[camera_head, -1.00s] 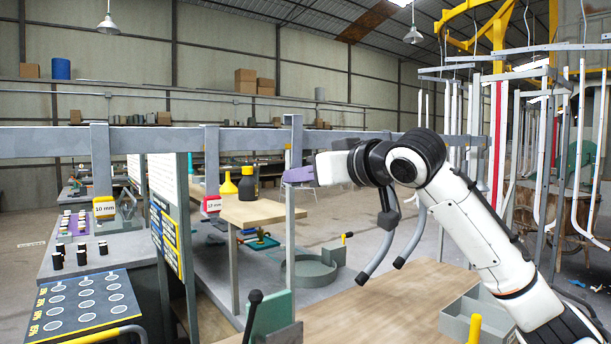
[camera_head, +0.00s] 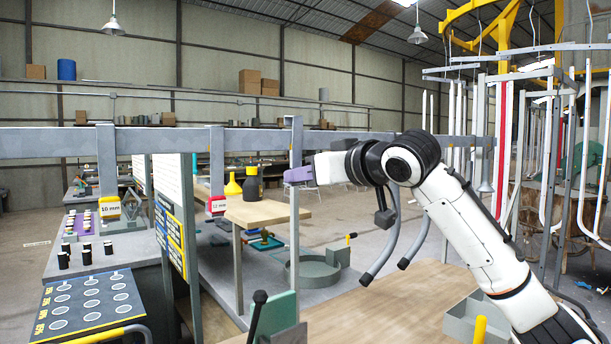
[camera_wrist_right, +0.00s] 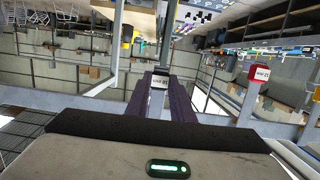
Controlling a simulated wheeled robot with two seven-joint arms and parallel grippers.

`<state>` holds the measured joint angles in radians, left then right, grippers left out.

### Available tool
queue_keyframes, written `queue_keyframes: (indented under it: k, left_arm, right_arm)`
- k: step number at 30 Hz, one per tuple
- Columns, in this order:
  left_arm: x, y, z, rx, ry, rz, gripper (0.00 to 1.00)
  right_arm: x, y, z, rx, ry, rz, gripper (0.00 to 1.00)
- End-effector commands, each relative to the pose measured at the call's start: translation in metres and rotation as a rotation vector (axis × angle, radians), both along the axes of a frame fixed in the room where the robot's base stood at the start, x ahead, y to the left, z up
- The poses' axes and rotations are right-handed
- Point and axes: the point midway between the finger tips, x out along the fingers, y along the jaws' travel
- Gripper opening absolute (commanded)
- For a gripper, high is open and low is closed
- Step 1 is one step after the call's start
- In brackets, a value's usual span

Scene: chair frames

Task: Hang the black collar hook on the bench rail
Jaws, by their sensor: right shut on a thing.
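My right gripper (camera_head: 299,175) is at the centre of the head view, in front of the grey bench rail (camera_head: 60,143) and just below its lower edge. In the right wrist view its purple fingers (camera_wrist_right: 160,97) are shut on the collar hook (camera_wrist_right: 158,82), which shows a small pale label with dark lettering. The fingers hide most of the collar. My left gripper is not in view.
A yellow-collar hook (camera_head: 110,207) and a red-collar hook (camera_head: 216,205) hang from the rail at left. A wooden shelf (camera_head: 265,214) carries a yellow bottle (camera_head: 233,187) and a dark bottle (camera_head: 252,187). A wooden bench top (camera_head: 390,300) lies below my right arm.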

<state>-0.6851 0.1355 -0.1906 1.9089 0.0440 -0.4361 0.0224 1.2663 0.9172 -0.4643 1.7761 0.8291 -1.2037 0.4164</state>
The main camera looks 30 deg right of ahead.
Motion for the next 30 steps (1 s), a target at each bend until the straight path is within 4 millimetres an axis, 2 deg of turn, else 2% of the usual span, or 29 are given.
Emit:
queue_keyframes:
  k: [11, 30]
  left_arm:
    - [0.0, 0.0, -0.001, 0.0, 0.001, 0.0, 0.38]
    - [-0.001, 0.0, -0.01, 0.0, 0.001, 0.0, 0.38]
  right_arm:
    - [0.0, 0.0, 0.0, 0.0, -0.001, 0.0, 0.0]
    - [0.0, 0.0, -0.013, 0.0, -0.001, 0.0, 0.0]
